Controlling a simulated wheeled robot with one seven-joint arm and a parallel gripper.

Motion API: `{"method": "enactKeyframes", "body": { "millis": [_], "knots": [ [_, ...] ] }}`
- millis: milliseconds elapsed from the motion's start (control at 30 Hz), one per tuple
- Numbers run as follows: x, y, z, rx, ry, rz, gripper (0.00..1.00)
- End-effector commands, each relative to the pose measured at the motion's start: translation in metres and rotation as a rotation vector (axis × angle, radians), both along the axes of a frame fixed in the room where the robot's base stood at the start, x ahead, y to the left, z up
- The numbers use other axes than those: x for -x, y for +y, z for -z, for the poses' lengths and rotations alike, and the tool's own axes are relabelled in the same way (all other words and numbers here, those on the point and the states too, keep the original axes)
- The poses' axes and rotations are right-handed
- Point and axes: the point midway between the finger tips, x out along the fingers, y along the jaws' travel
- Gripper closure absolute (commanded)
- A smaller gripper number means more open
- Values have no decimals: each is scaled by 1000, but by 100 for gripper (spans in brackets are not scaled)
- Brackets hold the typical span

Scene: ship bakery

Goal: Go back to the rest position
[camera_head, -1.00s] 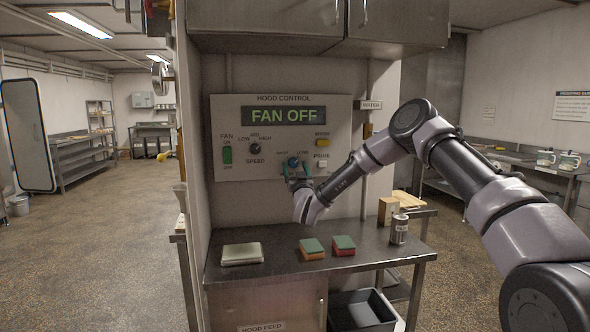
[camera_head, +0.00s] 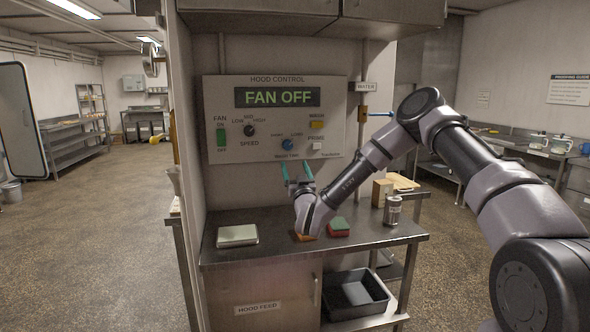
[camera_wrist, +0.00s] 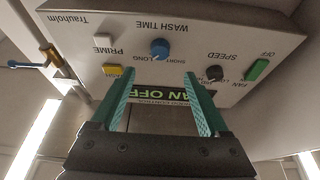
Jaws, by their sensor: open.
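My gripper (camera_head: 298,172) is open and empty, with its two teal fingers apart and pointing up in front of the lower part of the hood control panel (camera_head: 227,110). In the wrist view the panel appears upside down beyond the open fingers (camera_wrist: 160,104). The blue wash time knob (camera_head: 287,144) is just above the fingertips, with a visible gap in the head view; it also shows in the wrist view (camera_wrist: 159,48). The display (camera_head: 278,97) reads FAN OFF. The green fan switch (camera_head: 221,140), speed knob (camera_head: 249,130), yellow wash button (camera_head: 317,125) and prime button (camera_head: 315,144) are uncovered.
A steel counter (camera_head: 275,250) below holds a pale flat box (camera_head: 237,236), two sponges partly behind my wrist, including a red-green one (camera_head: 339,227), and a can (camera_head: 392,211). A blue-handled water valve (camera_head: 376,114) is right of the panel. Cabinets hang above. Floor at left is clear.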

Motion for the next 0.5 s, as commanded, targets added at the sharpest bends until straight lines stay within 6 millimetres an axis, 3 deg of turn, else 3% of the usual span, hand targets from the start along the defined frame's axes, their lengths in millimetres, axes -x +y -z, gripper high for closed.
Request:
{"method": "enactKeyframes", "body": {
  "millis": [267,500],
  "knots": [
    [-4,-1,-11,9,18,-22,21],
    [-13,-16,-57,75,169,-116,21]
  ]
}}
